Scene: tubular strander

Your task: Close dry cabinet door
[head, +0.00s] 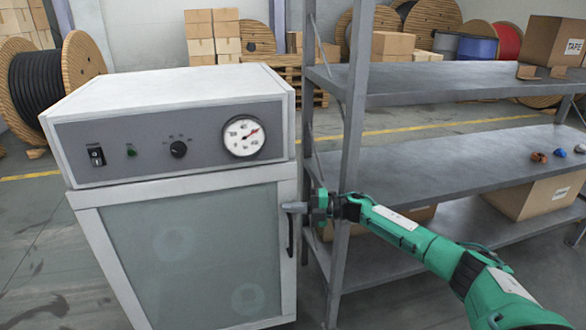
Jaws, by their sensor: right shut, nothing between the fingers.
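The dry cabinet (170,110) is a white box with a grey control panel on the left side of the head view. Its door (185,262) has a white frame, a frosted pane and a dark vertical handle (291,232) at the right edge. The door looks flush or nearly flush with the body; I cannot tell whether it is fully closed. My right gripper (296,207) is shut and empty, its fingertips at the door's right edge by the upper end of the handle. I cannot tell whether they touch. My left gripper is not in view.
A grey metal shelf rack (440,150) stands close to the right of the cabinet, with its front post (352,130) right behind my right gripper. A tape box (552,42) and small coloured items lie on its shelves. Cable reels (52,85) stand at the back.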

